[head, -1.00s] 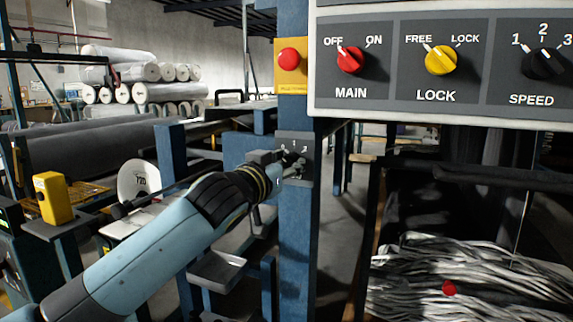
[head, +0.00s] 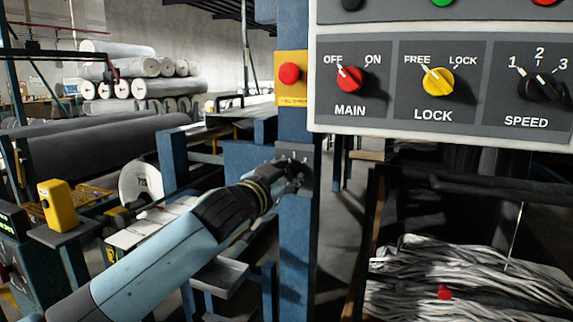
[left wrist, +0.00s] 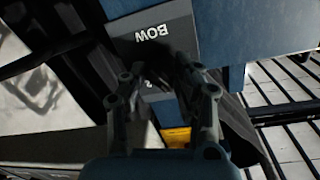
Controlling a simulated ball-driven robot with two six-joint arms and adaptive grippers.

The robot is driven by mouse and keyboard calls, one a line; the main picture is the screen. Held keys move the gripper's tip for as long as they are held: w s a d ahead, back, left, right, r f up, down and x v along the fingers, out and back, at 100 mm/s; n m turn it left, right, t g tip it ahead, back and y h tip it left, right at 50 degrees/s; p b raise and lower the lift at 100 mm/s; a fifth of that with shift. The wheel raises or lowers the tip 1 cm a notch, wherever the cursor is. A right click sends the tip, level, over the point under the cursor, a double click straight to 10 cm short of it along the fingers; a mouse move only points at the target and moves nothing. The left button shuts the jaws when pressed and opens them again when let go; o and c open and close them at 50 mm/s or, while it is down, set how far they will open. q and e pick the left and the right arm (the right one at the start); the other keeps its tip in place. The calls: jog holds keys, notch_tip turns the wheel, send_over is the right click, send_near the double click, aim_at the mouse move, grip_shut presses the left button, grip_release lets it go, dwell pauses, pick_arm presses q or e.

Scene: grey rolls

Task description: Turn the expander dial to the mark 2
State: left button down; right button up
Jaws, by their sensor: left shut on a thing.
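The expander dial's small grey plate (head: 299,152) is on the blue post, left of the large control panel. My left gripper (head: 294,176) reaches it from the lower left and covers the dial in the head view. In the left wrist view the plate (left wrist: 155,34) shows the word BOW upside down. There my left gripper (left wrist: 168,72) has its fingertips together at the dark dial below that word, shut on it. The dial's pointer is hidden by the fingers and shadow, so I cannot tell which mark it points to. My right gripper is not in view.
The control panel (head: 440,127) with MAIN, LOCK and SPEED knobs hangs close on the right. A red button on a yellow box (head: 290,88) is on the blue post (head: 297,240) above the plate. A yellow box (head: 57,205) stands at left.

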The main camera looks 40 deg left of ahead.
pick_arm(q)
jog(key=m+p, duration=0.3)
jog(key=shift+r+m, duration=0.25)
jog(key=shift+m, duration=0.05)
jog(key=m+p, duration=0.2)
jog(key=m, duration=0.1)
jog(key=shift+g, duration=0.3)
jog(key=m+p, duration=0.2)
jog(key=m, duration=0.1)
jog(key=shift+m+y, duration=0.3)
jog(key=shift+m, duration=0.1)
jog(key=shift+f+m+p, duration=0.15)
jog(key=shift+m+p, duration=0.45)
jog(key=shift+m, duration=0.8)
jog(key=shift+y, duration=0.3)
jog(key=c, duration=1)
grip_release()
jog(key=shift+d, duration=0.1)
jog(key=shift+o, duration=0.2)
jog(key=shift+s, duration=0.1)
